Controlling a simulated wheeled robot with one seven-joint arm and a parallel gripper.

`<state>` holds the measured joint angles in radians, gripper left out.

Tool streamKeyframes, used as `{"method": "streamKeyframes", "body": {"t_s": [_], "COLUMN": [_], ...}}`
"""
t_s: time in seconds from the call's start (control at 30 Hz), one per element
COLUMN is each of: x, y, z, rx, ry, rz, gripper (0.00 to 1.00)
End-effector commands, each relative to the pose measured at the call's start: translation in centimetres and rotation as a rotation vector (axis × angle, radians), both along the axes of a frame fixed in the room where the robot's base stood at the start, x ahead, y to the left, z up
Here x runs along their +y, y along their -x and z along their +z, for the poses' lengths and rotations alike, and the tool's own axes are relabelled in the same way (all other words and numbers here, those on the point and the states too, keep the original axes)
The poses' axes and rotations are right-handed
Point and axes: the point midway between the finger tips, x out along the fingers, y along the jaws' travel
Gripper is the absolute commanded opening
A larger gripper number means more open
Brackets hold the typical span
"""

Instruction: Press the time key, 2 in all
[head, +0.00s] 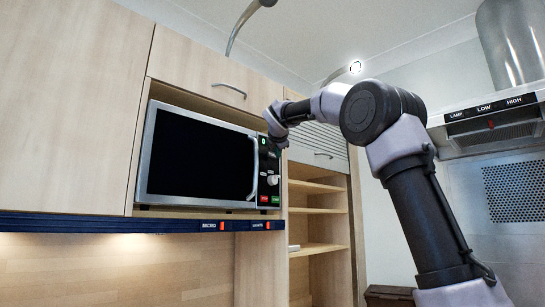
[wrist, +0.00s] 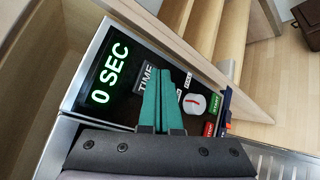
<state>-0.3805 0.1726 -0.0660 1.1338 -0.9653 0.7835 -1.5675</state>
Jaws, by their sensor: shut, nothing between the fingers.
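The microwave (head: 143,165) sits in a cupboard niche, its control panel at the right side. In the wrist view the panel's display (wrist: 108,74) reads 0 SEC in green. The dark TIME key (wrist: 145,79) lies beside the display, partly covered by my fingers. My gripper (wrist: 158,72) has teal fingers, shut and empty, with their tips over the panel at the TIME key. I cannot tell whether they touch it. In the head view my gripper (head: 275,122) is in front of the upper panel, its fingers hard to make out.
A white knob (wrist: 194,103) with a red mark, a green START key (wrist: 216,102) and a red key (wrist: 208,129) lie to the right on the panel. The microwave handle (head: 255,165) stands beside the panel. Open shelves (head: 315,187) and a range hood (head: 490,120) are further right.

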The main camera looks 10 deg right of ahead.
Motion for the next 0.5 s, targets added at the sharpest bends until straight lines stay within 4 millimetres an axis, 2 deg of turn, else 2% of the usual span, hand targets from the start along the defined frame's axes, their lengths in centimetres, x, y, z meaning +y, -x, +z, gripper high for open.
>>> {"method": "streamKeyframes", "body": {"t_s": [0.5], "x": [0.45], "y": [-0.66], "z": [-0.04], "rx": [0.001], "ry": [0.000], "rz": [-0.001], "gripper": [0.00]}}
